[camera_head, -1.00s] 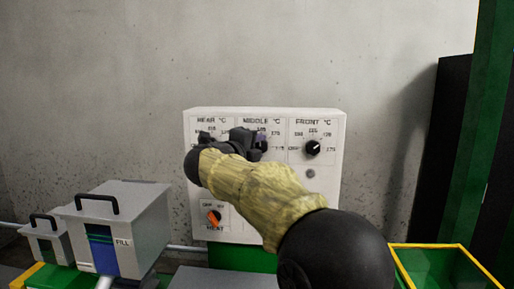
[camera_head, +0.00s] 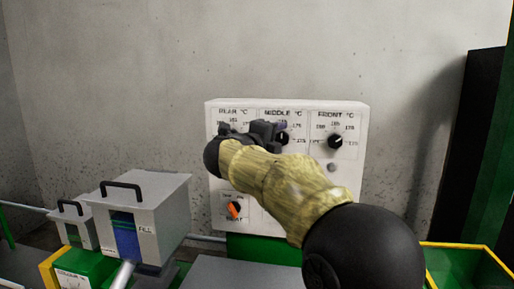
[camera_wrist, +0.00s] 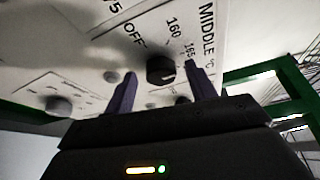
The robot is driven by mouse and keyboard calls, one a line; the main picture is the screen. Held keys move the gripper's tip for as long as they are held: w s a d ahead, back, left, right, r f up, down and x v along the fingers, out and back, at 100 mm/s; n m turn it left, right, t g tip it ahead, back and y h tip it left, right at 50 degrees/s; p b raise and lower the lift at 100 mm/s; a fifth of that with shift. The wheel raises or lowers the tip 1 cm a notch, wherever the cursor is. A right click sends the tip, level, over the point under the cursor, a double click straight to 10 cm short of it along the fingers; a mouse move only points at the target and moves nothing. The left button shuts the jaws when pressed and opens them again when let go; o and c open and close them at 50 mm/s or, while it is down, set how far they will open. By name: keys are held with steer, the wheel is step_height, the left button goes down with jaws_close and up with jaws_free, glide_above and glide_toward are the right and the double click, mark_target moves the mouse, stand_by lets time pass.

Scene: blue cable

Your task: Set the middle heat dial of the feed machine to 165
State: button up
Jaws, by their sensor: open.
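The feed machine's white control panel (camera_head: 353,174) stands against the wall, with dials marked rear, middle and front. The middle dial (camera_wrist: 160,69) is a round black knob under the "MIDDLE °C" label in the wrist view. A pale mark on it shows, but its exact setting is too small to read; "OFF", 160 and 165 are printed around it. My gripper (camera_wrist: 158,92) is open, its two dark fingers apart on either side of the dial in that view. I cannot tell whether they touch it. In the head view my gripper (camera_head: 268,132) covers part of the middle and rear dials.
The front dial (camera_head: 335,141) is to the right on the panel. An orange heat switch (camera_head: 233,210) is at lower left. A grey box marked FILL (camera_head: 165,215) stands left of the panel. A yellow-rimmed green bin (camera_head: 470,246) is at lower right.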

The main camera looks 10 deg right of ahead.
steer(key=b+v, duration=0.2)
steer(key=v, duration=1.4)
steer(key=shift+s+a, duration=0.2)
steer(key=shift+a, duration=0.05)
